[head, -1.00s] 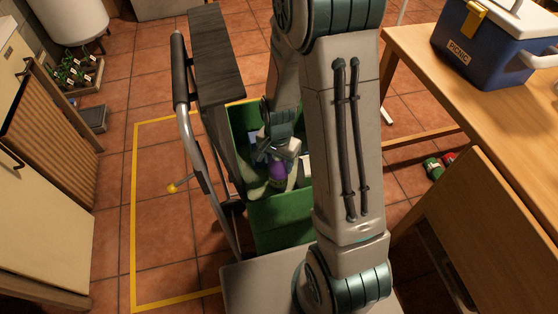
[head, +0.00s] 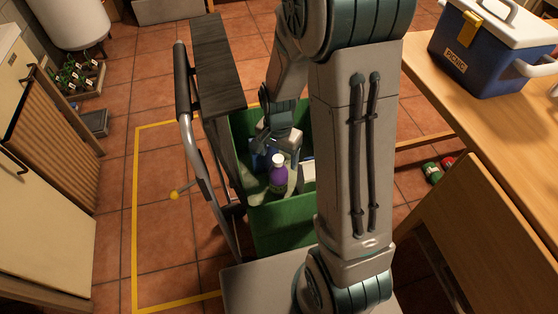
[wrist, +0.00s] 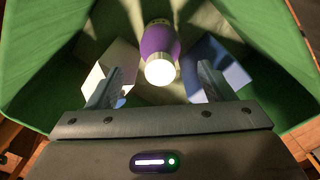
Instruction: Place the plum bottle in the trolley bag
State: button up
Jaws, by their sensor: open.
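The plum bottle (head: 278,178), purple with a white cap, stands inside the green trolley bag (head: 285,222) in the head view. In the wrist view the bottle (wrist: 159,52) is seen from above, cap towards me, within the green bag walls (wrist: 45,50). My gripper (wrist: 155,88) is open, with one finger on each side of the bottle's cap and a gap to each. In the head view my gripper (head: 280,142) is over the bag, just behind the bottle, its fingertips partly hidden.
A white box (wrist: 118,60) and a blue box (wrist: 222,65) are also in the bag. The trolley's dark board and handle (head: 184,85) rise at the bag's left. A wooden table (head: 500,120) with a blue picnic cooler (head: 480,50) stands at right.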

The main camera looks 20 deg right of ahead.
notch_tip(320, 180, up, 6)
jog(key=shift+r+p, duration=0.1)
jog(key=shift+p, duration=0.5)
jog(key=s+d+r+n+t, duration=0.1)
jog(key=s+r+n, duration=0.8)
jog(key=s+r, duration=0.2)
jog(key=shift+s+d+r+t, duration=0.35)
jog(key=shift+s+r+t, duration=0.05)
jog(key=shift+s, duration=0.35)
jog(key=shift+c, duration=0.3)
